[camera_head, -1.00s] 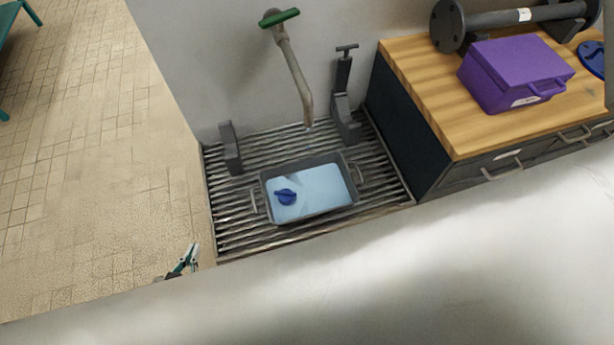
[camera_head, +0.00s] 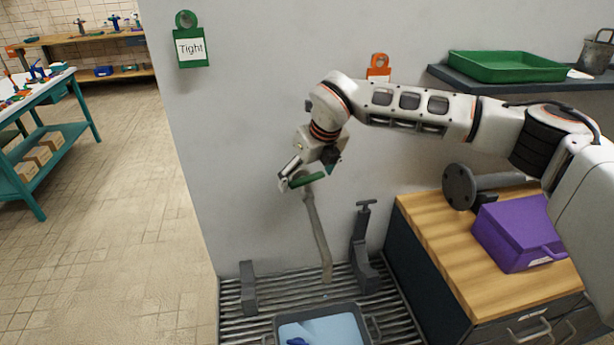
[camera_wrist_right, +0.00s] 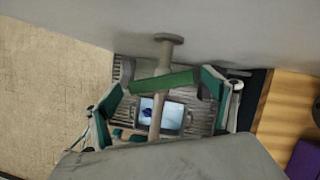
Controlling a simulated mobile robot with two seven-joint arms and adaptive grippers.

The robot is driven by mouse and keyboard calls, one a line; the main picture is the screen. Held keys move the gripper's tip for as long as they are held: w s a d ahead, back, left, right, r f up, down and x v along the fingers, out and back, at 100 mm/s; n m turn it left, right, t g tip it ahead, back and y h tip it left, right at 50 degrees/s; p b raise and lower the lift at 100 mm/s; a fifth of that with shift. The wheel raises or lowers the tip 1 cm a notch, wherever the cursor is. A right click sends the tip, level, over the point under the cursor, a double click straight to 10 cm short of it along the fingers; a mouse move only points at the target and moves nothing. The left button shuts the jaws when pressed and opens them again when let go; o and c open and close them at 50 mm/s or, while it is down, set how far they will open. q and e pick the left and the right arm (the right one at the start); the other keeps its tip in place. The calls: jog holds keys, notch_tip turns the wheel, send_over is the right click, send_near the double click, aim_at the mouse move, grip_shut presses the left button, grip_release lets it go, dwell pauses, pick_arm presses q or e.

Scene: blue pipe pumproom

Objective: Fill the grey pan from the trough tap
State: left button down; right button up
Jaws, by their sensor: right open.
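The grey pan (camera_head: 373,325) stands on the slatted trough (camera_head: 236,322), cut off by the bottom edge of the head view. Pale blue water (camera_head: 345,325) lies in it, with a dark blue object partly visible in the water. The tap pipe (camera_head: 317,232) comes from the wall and its spout hangs above the back of the pan. The green tap handle (camera_head: 307,179) is at its top. My right gripper (camera_wrist_right: 165,86) is open around the handle, which lies between its fingers in the right wrist view; contact cannot be told. My left gripper is out of view.
A grey clamp-like stand (camera_head: 363,250) and a short grey block (camera_head: 248,287) flank the spout. A wooden-topped cabinet (camera_head: 440,240) with a purple box (camera_head: 515,235) stands at right. A green tray (camera_head: 505,66) sits on a shelf above. A "Tight" tag (camera_head: 191,48) hangs on the wall.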

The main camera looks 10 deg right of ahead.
jog(key=shift+w+f, duration=0.15)
jog(key=shift+f, duration=0.3)
jog(key=c, duration=1.1)
jog(key=shift+n, duration=0.7)
jog(key=o, duration=1.1)
jog(key=v, duration=1.2)
jog(key=shift+d, duration=0.2)
jog(key=shift+w, duration=0.1)
